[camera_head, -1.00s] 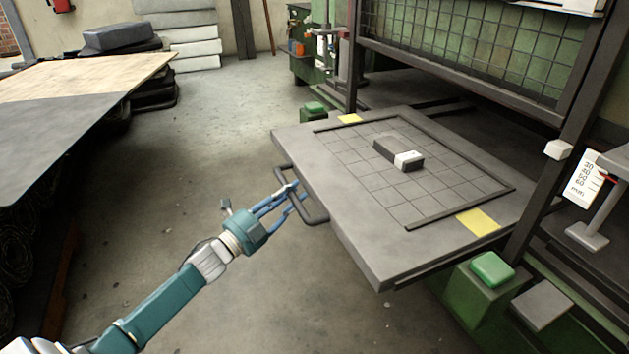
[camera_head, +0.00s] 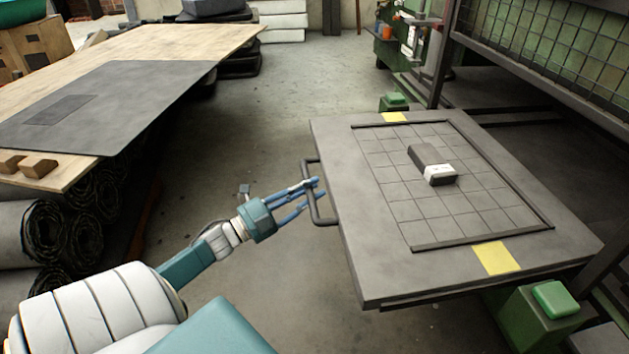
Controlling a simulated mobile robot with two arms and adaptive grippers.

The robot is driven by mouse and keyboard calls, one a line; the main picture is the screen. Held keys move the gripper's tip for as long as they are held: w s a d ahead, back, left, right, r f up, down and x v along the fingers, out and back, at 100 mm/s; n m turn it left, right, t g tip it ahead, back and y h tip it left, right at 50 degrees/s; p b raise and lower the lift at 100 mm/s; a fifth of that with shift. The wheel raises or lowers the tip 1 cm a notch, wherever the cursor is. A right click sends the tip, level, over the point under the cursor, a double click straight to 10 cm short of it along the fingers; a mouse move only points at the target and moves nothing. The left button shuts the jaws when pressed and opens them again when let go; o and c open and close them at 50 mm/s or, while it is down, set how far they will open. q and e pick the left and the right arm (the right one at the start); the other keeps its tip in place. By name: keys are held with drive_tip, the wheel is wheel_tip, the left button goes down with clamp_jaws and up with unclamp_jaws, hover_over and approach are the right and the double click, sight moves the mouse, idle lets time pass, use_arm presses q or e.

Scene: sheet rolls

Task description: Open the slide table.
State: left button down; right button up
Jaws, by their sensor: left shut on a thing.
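The slide table (camera_head: 372,262) is a thick grey slab that stands out from the green machine, with a grid marked on its top. A dark bar handle (camera_head: 308,170) sticks out from its left edge. My left gripper (camera_head: 314,193) reaches in from the left, and its blue fingers are shut on the handle. A dark block with a white band (camera_head: 432,166) lies on the grid. My right gripper is not in view.
A green button box (camera_head: 549,303) stands at the table's near right corner, and a smaller green one (camera_head: 394,101) at the far corner. A wooden bench with a dark sheet (camera_head: 110,105) stands at left, above rolled sheets (camera_head: 75,225). Clear floor (camera_head: 275,110) lies between.

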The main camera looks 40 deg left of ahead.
use_arm(q)
drive_tip(key=shift+a, duration=0.1)
drive_tip(key=c, duration=1.7)
unclamp_jaws()
drive_tip(key=shift+c, duration=0.2)
drive_tip(key=shift+s, duration=0.1)
drive_tip(key=v, duration=1.2)
